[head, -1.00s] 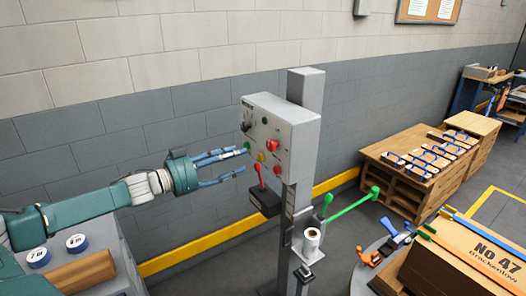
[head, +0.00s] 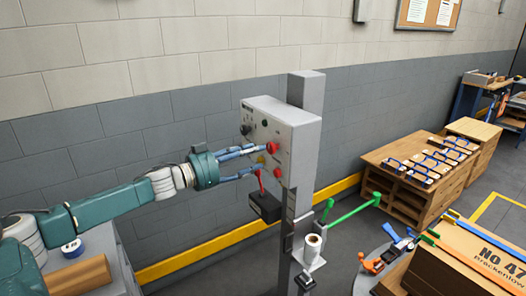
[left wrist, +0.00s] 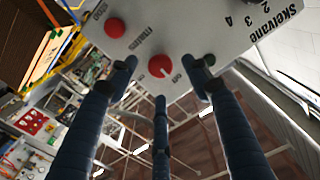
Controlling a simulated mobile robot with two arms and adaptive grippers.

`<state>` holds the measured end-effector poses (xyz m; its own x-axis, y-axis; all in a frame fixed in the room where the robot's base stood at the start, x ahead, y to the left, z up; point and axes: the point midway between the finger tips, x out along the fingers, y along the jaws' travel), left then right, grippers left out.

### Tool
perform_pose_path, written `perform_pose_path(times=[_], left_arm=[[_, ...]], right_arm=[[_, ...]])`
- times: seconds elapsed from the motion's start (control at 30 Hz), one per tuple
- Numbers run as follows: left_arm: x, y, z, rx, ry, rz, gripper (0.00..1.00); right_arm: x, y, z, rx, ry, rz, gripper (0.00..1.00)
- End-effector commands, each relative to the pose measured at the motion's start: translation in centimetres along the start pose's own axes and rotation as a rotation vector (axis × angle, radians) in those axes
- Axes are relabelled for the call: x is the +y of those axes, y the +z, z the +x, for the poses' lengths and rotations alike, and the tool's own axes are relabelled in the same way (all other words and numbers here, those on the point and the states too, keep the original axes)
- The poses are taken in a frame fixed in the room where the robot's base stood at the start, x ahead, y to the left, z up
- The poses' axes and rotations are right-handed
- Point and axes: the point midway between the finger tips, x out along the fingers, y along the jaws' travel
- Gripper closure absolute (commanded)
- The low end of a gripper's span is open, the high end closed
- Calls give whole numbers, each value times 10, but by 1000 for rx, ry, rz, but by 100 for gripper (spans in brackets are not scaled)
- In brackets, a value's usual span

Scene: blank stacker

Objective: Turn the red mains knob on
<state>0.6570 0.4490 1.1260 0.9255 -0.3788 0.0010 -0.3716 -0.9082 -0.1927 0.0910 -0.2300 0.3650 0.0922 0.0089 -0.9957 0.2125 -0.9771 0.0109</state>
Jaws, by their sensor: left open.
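The red mains knob (head: 272,147) is on the face of the grey control box (head: 291,127). In the left wrist view the knob (left wrist: 161,66) is round with a white mark pointing to its lower right, beside small lettering. My left gripper (head: 262,158) is at the box face, its fingers spread. In the left wrist view its three fingers (left wrist: 162,85) are open around the area just below the knob, with no clear contact. A second red control (head: 277,172), round in the wrist view (left wrist: 115,27), sits beside it. My right gripper is out of view.
The box is on a grey post (head: 305,190). A red-handled lever on a black box (head: 264,207) hangs just below my fingers. A green bar (head: 350,209) sticks out right of the post. A wooden bench (head: 415,170) and a carton (head: 480,255) stand right.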

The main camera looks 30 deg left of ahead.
Motion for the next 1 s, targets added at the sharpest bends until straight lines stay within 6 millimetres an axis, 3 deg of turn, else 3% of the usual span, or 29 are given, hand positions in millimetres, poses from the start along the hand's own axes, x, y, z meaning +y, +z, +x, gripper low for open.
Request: perform_pose_path(times=[0.4,0.8,0.83,1.0], left_arm=[[1,-3,34,2,2,1,51],[2,-1,39,0,4,2,51],[2,-1,39,0,4,2,53],[2,0,39,-1,4,2,86]], right_arm=[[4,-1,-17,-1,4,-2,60],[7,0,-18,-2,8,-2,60],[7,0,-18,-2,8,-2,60],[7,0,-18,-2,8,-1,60]])
